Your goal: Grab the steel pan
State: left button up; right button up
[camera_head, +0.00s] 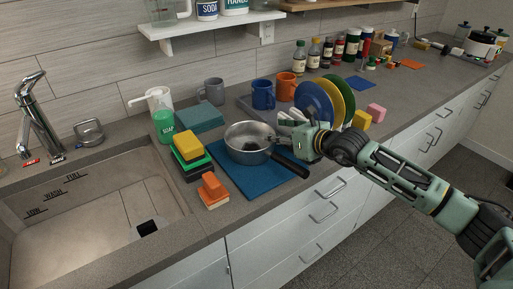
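The steel pan (248,150) sits upright on a blue mat (245,181) on the counter, right of the sink. Its dark handle (291,165) points toward the front right. My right gripper (284,118) comes in from the right, just beyond the pan's right rim and above the handle's far side. Its pale fingers look spread, with nothing seen between them. It looks apart from the handle. My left gripper is not in view.
A soap bottle (161,120) and blue mug (262,95) stand behind. Upright plates (315,103) are close behind my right gripper. The sink (90,215) lies left.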

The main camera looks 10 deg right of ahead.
jog(key=x, duration=0.5)
jog(key=shift+w+a+f+p, duration=0.1)
jog(key=shift+w+a+p, duration=0.1)
jog(key=shift+w+p, duration=0.15)
jog(key=shift+s, duration=0.1)
jog(key=shift+c, duration=0.5)
jog(key=shift+f, duration=0.1)
grip_shut()
jog(key=shift+r, duration=0.25)
